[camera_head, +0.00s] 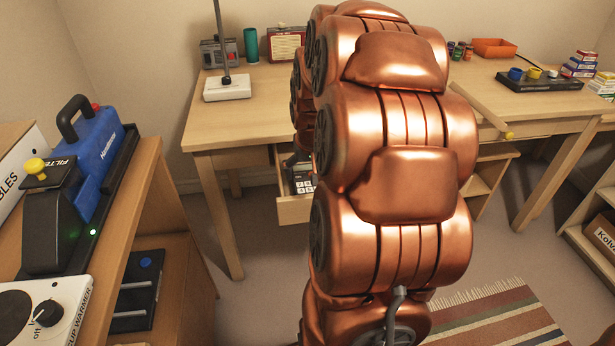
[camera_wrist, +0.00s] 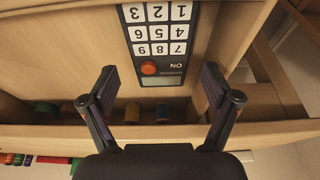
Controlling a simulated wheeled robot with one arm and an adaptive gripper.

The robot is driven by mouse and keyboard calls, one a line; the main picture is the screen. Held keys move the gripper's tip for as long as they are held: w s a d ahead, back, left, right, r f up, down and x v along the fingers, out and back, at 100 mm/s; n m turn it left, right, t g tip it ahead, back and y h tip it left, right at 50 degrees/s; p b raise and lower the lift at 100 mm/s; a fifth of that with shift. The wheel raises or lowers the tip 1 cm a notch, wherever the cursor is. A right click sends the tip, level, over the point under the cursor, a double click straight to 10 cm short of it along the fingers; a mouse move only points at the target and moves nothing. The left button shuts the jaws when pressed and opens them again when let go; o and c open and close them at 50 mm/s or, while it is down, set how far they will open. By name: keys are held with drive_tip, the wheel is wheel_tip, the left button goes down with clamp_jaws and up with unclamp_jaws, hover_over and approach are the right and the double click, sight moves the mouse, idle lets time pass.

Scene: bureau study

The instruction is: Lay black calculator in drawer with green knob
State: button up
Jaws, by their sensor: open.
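The black calculator (camera_wrist: 160,82) shows in the wrist view with white number keys and an orange-red ON button. It appears to be inside the open wooden drawer (camera_wrist: 60,135). In the head view the calculator (camera_head: 302,180) shows in the open drawer (camera_head: 294,210) under the desk, partly hidden by my arm. My gripper (camera_wrist: 160,88) is open, with one finger on either side of the calculator's display end and gaps showing beside it. I cannot tell its height above the drawer floor. No green knob on this drawer is visible.
Small coloured cylinders (camera_wrist: 132,112) sit in the drawer near its front. The desk (camera_head: 225,135) holds a lamp base (camera_head: 227,88) and a radio (camera_head: 287,43). Another drawer with a yellow knob (camera_head: 508,135) is at the right. A striped rug (camera_head: 490,320) lies on the floor.

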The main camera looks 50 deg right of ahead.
drive_tip(key=v, duration=0.7)
drive_tip(key=shift+r+p, duration=0.3)
drive_tip(key=shift+p, duration=0.05)
drive_tip(key=a, duration=0.3)
drive_tip(key=s+a+f+n, duration=0.1)
drive_tip(key=a, duration=0.3)
drive_tip(key=a+f+n+g+y, duration=0.1)
drive_tip(key=a, duration=0.2)
drive_tip(key=shift+s+a, duration=0.25)
drive_tip(key=shift+a, duration=0.1)
drive_tip(key=s+a+f+n+g, duration=0.2)
drive_tip(key=s+a, duration=0.6)
drive_tip(key=a, duration=0.1)
drive_tip(key=s+a+f+n+g+y, duration=0.1)
drive_tip(key=s+a+f+n+g, duration=0.1)
drive_tip(key=s+a, duration=0.6)
drive_tip(key=shift+s+a+n+g, duration=0.3)
drive_tip(key=shift+a+n, duration=0.3)
drive_tip(key=shift+n, duration=0.1)
wheel_tip(320, 180, up, 27)
drive_tip(key=t+p, duration=0.1)
drive_tip(key=p, duration=2.3)
drive_tip(key=shift+s+f+p, duration=0.25)
drive_tip(key=shift+s+p, duration=0.05)
drive_tip(key=shift+p, duration=0.1)
